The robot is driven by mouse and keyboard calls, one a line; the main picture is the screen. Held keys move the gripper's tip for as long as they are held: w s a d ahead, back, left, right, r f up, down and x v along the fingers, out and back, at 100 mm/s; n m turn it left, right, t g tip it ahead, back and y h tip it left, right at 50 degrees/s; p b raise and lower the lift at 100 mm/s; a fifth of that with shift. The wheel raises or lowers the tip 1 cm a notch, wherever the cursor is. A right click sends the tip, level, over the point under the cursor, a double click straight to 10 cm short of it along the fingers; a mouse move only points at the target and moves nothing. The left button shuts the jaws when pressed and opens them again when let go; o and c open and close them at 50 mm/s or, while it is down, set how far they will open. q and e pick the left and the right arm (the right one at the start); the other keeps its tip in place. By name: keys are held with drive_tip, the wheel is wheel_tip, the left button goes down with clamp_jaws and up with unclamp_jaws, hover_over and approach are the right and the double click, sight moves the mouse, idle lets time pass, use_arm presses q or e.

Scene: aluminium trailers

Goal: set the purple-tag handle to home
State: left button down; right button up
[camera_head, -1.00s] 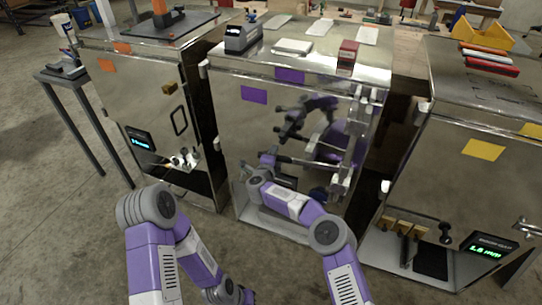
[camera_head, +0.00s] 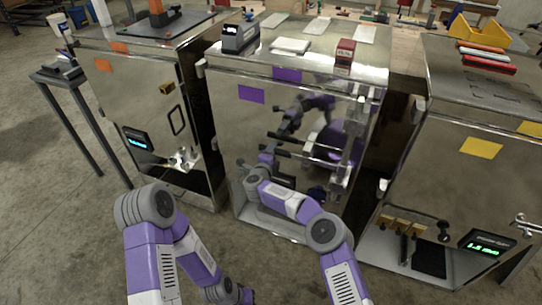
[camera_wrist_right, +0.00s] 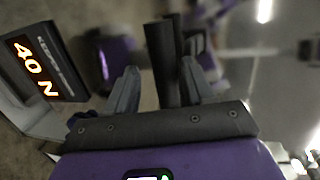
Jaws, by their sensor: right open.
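The middle metal cabinet has a purple tag (camera_head: 252,94) on its door and another purple tag (camera_head: 287,75) on its top edge. Dark bars show in front of the shiny door; real parts and reflections are hard to tell apart. My right gripper (camera_head: 267,158) is low at the door's left side, small and partly hidden by its wrist. In the right wrist view my right gripper (camera_wrist_right: 159,72) is open, with a dark handle bar (camera_wrist_right: 163,48) between its fingers. Gaps show on both sides, and I cannot tell whether either finger touches it.
A display (camera_wrist_right: 42,65) reading 40 N is beside the handle in the wrist view. An orange-tagged cabinet (camera_head: 150,90) stands left and a yellow-tagged cabinet (camera_head: 450,170) stands right, with narrow gaps between them.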

drive_tip(key=p+v, duration=0.2)
drive_tip(key=v, duration=0.5)
drive_tip(key=shift+s, duration=0.25)
idle(0.4)
drive_tip(key=s+d+f+n+g+y+p, duration=0.1)
drive_tip(key=s+d+f+n+g+y, duration=0.25)
drive_tip(key=s+f+n, duration=0.45)
drive_tip(key=s+d+f+n+g+y+p, duration=0.25)
drive_tip(key=s+d+f+n+g, duration=0.35)
drive_tip(key=s, duration=0.5)
drive_tip(key=s+d+f+n+g, duration=0.1)
drive_tip(key=s+d, duration=0.3)
drive_tip(key=s, duration=0.7)
drive_tip(key=s+d+f+n+g, duration=0.2)
drive_tip(key=s+d+g, duration=0.2)
drive_tip(key=s, duration=0.7)
drive_tip(key=shift+g+y, duration=0.3)
drive_tip(key=shift+g, duration=0.05)
